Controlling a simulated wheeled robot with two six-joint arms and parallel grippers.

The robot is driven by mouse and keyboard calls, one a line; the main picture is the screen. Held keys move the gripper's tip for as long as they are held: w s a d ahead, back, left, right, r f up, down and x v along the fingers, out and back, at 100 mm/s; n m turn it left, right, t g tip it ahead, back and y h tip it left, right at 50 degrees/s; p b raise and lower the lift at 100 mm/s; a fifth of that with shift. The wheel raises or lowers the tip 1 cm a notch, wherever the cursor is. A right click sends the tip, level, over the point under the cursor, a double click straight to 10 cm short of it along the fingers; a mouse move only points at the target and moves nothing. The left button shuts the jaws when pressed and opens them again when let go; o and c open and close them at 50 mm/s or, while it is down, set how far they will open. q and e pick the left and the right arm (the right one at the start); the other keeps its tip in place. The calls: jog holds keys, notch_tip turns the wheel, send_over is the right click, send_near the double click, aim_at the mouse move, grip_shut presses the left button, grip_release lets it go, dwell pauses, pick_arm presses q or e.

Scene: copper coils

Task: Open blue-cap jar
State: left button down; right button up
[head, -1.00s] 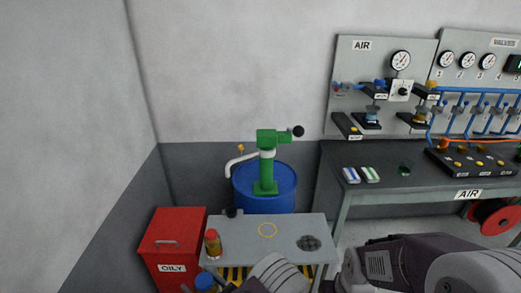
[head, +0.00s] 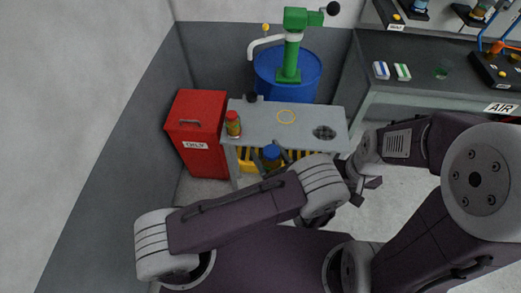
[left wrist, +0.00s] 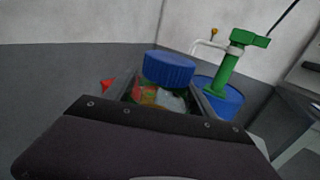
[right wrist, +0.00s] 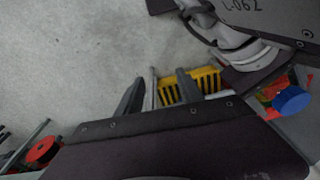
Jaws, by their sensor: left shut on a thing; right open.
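The blue-cap jar shows in the left wrist view, with its ribbed blue cap (left wrist: 168,68) above the jar body (left wrist: 158,97). My left gripper (left wrist: 160,100) is shut on the jar body below the cap, and the cap is on. In the head view the blue cap (head: 271,152) shows in front of the small grey table, with my left gripper (head: 272,163) around the jar. The right wrist view shows the cap (right wrist: 293,99) at its right edge. My right gripper (right wrist: 160,87) is open and empty; in the head view it (head: 372,188) is right of the jar.
A red OILY bin (head: 196,133) stands left. Behind are a blue drum (head: 265,72) with a green pump (head: 290,55) and a workbench (head: 430,65).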

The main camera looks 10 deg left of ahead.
jog(key=shift+o, duration=1)
jog(key=shift+w+r, duration=0.1)
jog(key=shift+w, duration=0.15)
notch_tip(320, 180, up, 10)
jog(key=m+g, duration=0.1)
jog(key=m, duration=0.7)
send_over(271, 150)
jog(key=shift+s+r, duration=0.15)
notch_tip(271, 150, down, 8)
jog(key=shift+f, duration=0.1)
grip_shut()
jog(key=n, duration=0.8)
jog(key=shift+n, duration=0.3)
jog(key=n, duration=0.6)
jog(key=shift+n, duration=0.3)
jog(key=n, duration=0.9)
jog(key=shift+n, duration=0.3)
jog(key=n, duration=1.2)
jog(key=shift+r+n, duration=0.2)
jog(key=shift+n, duration=0.1)
jog(key=n, duration=0.5)
jog(key=shift+n, duration=0.3)
